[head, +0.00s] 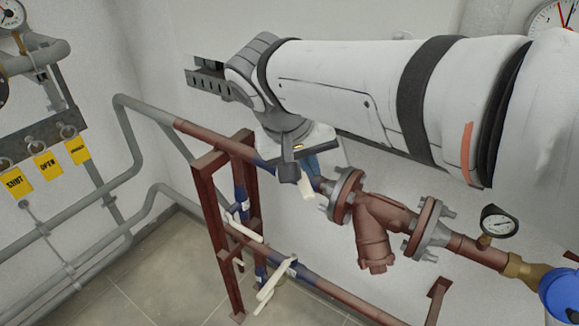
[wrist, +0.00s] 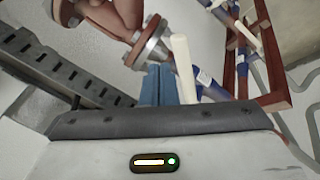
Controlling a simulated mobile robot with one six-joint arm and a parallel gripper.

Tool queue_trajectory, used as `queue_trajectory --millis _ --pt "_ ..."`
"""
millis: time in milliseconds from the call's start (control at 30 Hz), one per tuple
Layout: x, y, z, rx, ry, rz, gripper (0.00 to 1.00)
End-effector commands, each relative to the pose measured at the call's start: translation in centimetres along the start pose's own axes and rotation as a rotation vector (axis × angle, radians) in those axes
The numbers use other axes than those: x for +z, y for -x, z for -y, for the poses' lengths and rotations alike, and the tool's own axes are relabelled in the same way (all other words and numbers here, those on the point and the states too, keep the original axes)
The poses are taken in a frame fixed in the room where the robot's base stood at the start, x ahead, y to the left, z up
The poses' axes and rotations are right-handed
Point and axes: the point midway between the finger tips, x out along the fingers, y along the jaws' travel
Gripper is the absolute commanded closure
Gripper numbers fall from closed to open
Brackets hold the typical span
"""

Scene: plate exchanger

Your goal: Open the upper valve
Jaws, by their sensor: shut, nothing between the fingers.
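The upper pipe carries a blue valve section whose cream lever (head: 307,186) shows below my gripper in the head view. In the wrist view the same cream lever (wrist: 184,68) stands close to the right of my fingers. My gripper (head: 312,168) is partly hidden by my own wrist in the head view. In the wrist view its two blue fingers (wrist: 158,85) are together with nothing between them. I cannot tell whether they touch the lever. The valve body is mostly hidden.
A dark red frame (head: 208,200) supports the pipes on the left. Cream levers (head: 272,280) sit on the lower piping. A flanged brown strainer (head: 380,220) and a gauge (head: 498,222) are on the right. Yellow tags (head: 47,165) hang on the left wall.

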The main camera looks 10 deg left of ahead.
Motion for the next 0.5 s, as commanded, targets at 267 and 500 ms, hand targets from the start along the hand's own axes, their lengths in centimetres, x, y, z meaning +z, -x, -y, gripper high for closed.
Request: queue_trajectory --millis 267,500 --pt "-1.9 4.1 9.5 0.079 0.032 -0.142 1.0" --pt "-2.2 4.5 11.1 0.094 0.025 -0.174 1.0"
